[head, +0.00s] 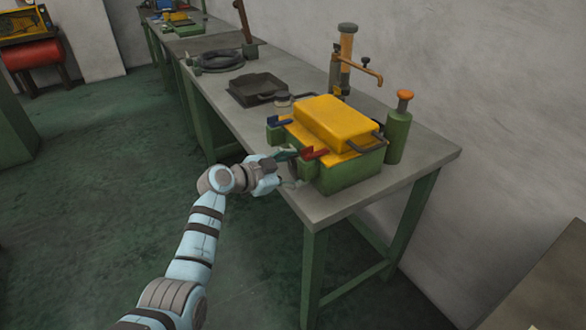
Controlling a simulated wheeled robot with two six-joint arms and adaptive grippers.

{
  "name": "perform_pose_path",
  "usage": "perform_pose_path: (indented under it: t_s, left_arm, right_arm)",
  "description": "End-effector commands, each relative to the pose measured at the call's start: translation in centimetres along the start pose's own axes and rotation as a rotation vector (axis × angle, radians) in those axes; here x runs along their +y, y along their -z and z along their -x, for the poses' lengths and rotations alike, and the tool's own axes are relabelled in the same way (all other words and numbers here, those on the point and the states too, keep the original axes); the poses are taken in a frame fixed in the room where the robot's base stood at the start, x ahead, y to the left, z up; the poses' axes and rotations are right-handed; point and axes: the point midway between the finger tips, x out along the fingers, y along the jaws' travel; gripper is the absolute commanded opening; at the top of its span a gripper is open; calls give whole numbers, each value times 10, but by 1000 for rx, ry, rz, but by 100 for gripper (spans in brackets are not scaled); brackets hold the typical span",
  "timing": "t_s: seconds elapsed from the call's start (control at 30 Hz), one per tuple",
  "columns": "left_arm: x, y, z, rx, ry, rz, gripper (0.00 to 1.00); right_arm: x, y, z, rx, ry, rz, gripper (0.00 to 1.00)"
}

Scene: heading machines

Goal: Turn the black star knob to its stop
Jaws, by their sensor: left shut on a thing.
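A green machine (350,177) with a yellow cover (332,122) stands on the near end of the workbench. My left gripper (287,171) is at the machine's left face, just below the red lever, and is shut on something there. The black star knob is not clearly visible; the gripper covers the spot, and what it holds appears to be that knob. My right gripper is not in view.
The grey workbench (325,207) runs away along the wall. A green bottle with an orange cap (398,132) and an orange-brown post with a tap (346,59) stand behind the machine. A black tray (257,89) and coiled hose (220,61) lie farther back.

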Motion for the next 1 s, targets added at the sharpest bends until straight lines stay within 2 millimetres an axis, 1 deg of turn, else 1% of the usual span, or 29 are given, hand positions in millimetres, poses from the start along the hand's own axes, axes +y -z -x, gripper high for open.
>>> perform_pose_path:
  t_s: [0.17,0.27,0.6,0.77,1.0]
  left_arm:
    - [0,0,0,-1,8,-20,31]
    - [0,2,1,-1,21,-52,31]
    - [2,1,1,3,108,-256,31]
    - [3,0,0,6,156,-366,31]
    - [4,-2,0,9,211,-496,31]
  right_arm:
    - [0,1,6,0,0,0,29]
    - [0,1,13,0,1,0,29]
    - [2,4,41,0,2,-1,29]
    - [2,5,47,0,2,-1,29]
    - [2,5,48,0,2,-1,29]
